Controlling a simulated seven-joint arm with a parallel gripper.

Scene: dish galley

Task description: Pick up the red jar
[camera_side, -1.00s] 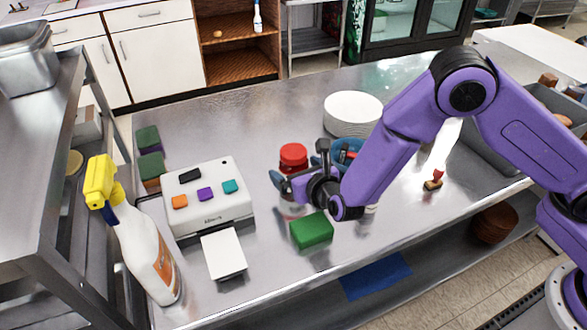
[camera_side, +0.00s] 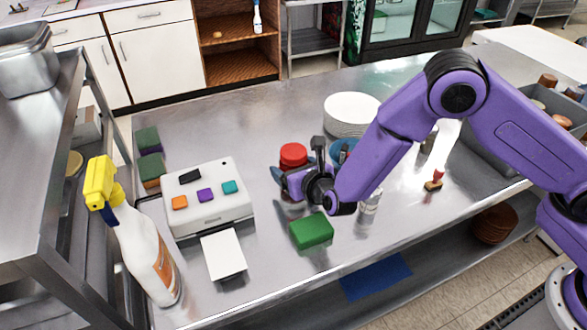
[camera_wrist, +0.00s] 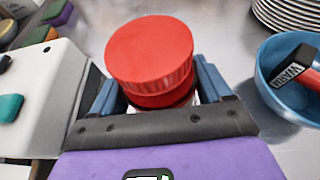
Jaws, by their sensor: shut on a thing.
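The red jar (camera_side: 293,155) stands on the steel table in the middle of the side view, right of the white box with coloured blocks. Its wide red lid (camera_wrist: 150,52) fills the upper middle of the wrist view. My gripper (camera_side: 283,179) is low at the jar, coming from the right. In the wrist view my gripper's blue fingers (camera_wrist: 160,88) sit on either side of the jar below the lid, shut on it. The jar looks upright. Its lower body is mostly hidden by my gripper, and I cannot tell whether its base touches the table.
A green block (camera_side: 312,231) lies just in front of my gripper. A blue bowl (camera_wrist: 290,82) with a dark-headed item is right of the jar, near stacked white plates (camera_side: 351,114). The white box (camera_side: 208,204) is close on the left. A clear glass (camera_side: 369,203) stands right of the green block.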

